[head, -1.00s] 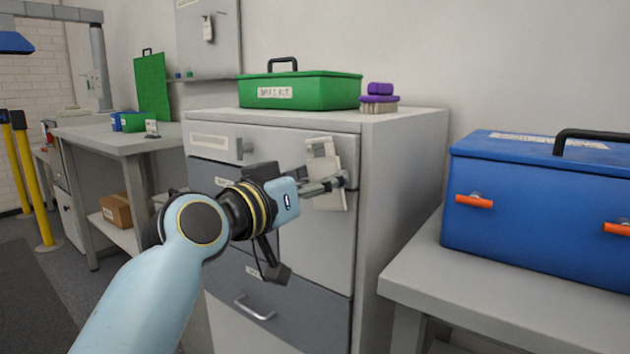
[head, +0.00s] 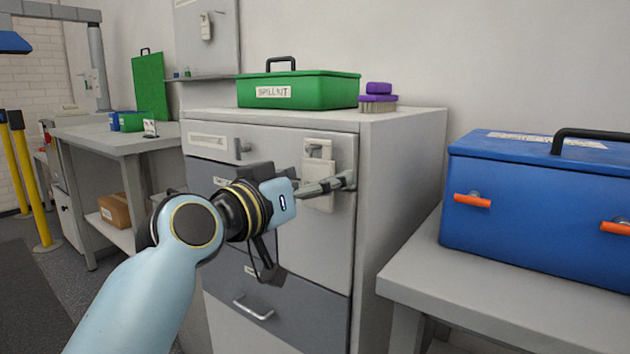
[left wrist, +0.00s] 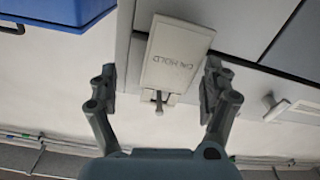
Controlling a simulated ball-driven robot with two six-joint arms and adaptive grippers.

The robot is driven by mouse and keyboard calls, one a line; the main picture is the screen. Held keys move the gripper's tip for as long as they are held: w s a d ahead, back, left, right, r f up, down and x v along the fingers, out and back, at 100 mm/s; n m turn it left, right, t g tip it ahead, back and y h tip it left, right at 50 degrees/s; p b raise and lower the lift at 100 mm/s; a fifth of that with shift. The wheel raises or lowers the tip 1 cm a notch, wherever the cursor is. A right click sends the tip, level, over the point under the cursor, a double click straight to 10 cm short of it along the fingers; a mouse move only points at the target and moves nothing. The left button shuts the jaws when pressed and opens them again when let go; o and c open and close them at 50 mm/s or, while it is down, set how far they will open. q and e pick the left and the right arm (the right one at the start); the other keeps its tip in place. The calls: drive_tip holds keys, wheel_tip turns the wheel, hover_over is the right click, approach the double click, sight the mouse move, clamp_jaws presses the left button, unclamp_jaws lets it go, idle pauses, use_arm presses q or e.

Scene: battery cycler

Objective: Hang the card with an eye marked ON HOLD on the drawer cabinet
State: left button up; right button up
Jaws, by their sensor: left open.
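The pale card marked ON HOLD (left wrist: 176,55) shows upside down in the left wrist view, between my open fingers and apart from both. A peg on a small plate (left wrist: 158,101) is at its eye end, and the card appears to hang on it. In the head view the card (head: 317,198) hangs against the upper right front of the grey drawer cabinet (head: 400,190), below the hook plate (head: 318,149). My left gripper (head: 328,186) is open in front of the card and hides part of it; it also shows in the left wrist view (left wrist: 160,73). My right gripper is out of view.
A green spill kit box (head: 300,92) and a purple brush (head: 378,99) stand on the cabinet. A blue case (head: 540,205) with orange latches sits on a bench at right. A drawer handle (head: 241,149) sticks out left of the hook.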

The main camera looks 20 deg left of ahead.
use_arm(q)
drive_tip(key=v, duration=1.1)
drive_tip(key=a+f+n+g+y+p, duration=0.1)
drive_tip(key=a+f+g+y+p, duration=0.2)
drive_tip(key=f, duration=1.7)
drive_tip(key=s+a+f+g+y, duration=0.1)
drive_tip(key=s+f+g, duration=0.15)
drive_tip(key=f, duration=0.35)
drive_tip(key=s+a+f+g, duration=0.1)
drive_tip(key=s+f, duration=0.2)
drive_tip(key=f, duration=0.4)
drive_tip(key=s+a+f+g+y, duration=0.1)
drive_tip(key=s+a+f+g, duration=0.15)
drive_tip(key=f, duration=0.35)
drive_tip(key=s+a+f+g+y, duration=0.1)
drive_tip(key=s+a+f+g, duration=0.15)
drive_tip(key=s+f, duration=1.25)
drive_tip(key=s+a+f+g, duration=0.1)
drive_tip(key=s+f+g, duration=0.1)
drive_tip(key=s, duration=0.9)
drive_tip(key=s+a+f+g+y+p, duration=0.1)
drive_tip(key=s+f+g, duration=0.2)
drive_tip(key=s, duration=0.9)
drive_tip(key=shift+s+a+f, duration=0.15)
drive_tip(key=shift+s+f, duration=0.2)
drive_tip(key=shift+f, duration=0.35)
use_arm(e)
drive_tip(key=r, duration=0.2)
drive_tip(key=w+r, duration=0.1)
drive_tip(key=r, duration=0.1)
